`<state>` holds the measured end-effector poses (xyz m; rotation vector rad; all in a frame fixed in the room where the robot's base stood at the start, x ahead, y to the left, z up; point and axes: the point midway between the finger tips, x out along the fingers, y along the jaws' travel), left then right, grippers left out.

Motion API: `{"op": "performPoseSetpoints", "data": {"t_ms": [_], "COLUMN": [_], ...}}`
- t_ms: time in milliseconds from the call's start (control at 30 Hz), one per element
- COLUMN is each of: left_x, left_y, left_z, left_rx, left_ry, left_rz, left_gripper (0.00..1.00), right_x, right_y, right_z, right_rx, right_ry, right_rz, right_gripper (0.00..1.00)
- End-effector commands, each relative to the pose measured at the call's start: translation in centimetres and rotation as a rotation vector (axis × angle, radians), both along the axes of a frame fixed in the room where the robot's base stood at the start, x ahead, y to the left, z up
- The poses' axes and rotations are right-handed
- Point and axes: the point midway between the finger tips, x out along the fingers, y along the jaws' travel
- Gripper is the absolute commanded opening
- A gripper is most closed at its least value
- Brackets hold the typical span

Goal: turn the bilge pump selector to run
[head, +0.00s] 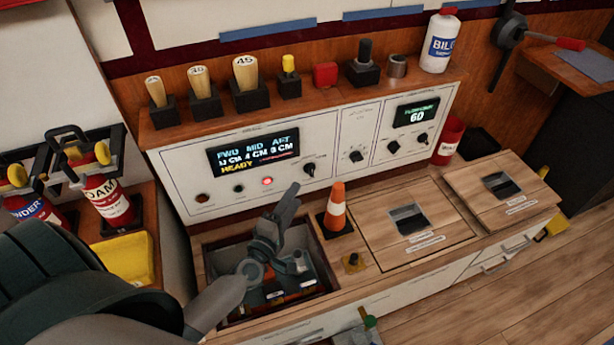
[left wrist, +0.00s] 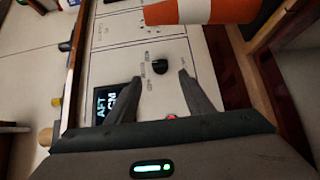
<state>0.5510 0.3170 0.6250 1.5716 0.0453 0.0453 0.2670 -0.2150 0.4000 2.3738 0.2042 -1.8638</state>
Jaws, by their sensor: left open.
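The white control panel (head: 340,130) carries several black knobs. One knob (head: 310,169) sits just right of the lit display (head: 253,150), which reads READY; its small label is not legible in the head view. In the left wrist view this knob (left wrist: 158,65) appears ahead of the gap between my fingers, apart from them. My left gripper (head: 284,212) is open and empty, in front of the panel's lower part, above the open bin. The knob's exact pointer setting cannot be read. My right gripper is not in view.
An orange and white cone (head: 336,208) stands right of my left gripper, close to it; it also shows in the left wrist view (left wrist: 205,10). An open bin (head: 238,310) lies below. Levers and a bottle (head: 439,42) line the shelf above. A red light (head: 267,181) glows on the panel.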

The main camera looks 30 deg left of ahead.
Motion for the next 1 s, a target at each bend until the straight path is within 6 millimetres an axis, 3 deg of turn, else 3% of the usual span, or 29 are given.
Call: {"op": "performPoseSetpoints", "data": {"t_ms": [300,500,1000], "left_x": [5.8,8.2,9.2], "left_y": [0.3,0.4,0.5], "left_z": [0.1,0.1,0.0], "left_rx": [-0.001,-0.001,-0.001], "left_ry": [-0.002,-0.001,0.000], "left_rz": [0.000,0.000,0.000], "left_gripper": [0.47,0.47,0.45], "right_x": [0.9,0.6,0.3], "right_y": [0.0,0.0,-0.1], "right_z": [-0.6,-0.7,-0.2], "right_rx": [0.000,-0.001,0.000], "right_ry": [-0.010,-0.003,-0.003], "right_rz": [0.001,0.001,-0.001], "right_gripper": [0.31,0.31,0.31]}}
